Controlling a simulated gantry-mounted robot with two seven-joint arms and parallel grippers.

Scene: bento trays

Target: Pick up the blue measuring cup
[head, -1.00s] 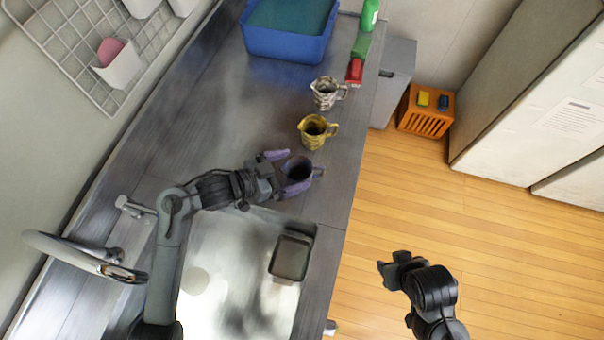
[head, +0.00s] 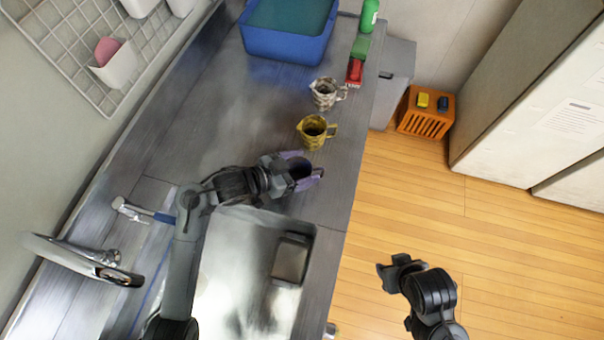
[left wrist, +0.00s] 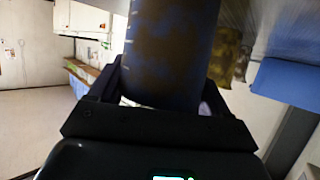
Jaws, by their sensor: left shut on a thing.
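The dark blue measuring cup (head: 301,169) is at the counter's front edge, just behind the sink, between the purple-tipped fingers of my left gripper (head: 304,167). My left gripper is shut on the cup. In the left wrist view the cup's dark blue wall (left wrist: 172,50) fills the space between the fingers (left wrist: 165,95). The fingers hide part of the cup, and I cannot tell whether it is clear of the counter. My right gripper (head: 390,272) hangs over the wooden floor, away from the counter; its jaw opening is unclear.
A yellow patterned cup (head: 313,133) stands close beyond the held cup, with a marbled white cup (head: 325,94) farther back. A blue basin (head: 286,44), red item (head: 355,71) and green bottle (head: 369,15) are at the far end. The sink (head: 245,265) holds a dark grey container (head: 290,259).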

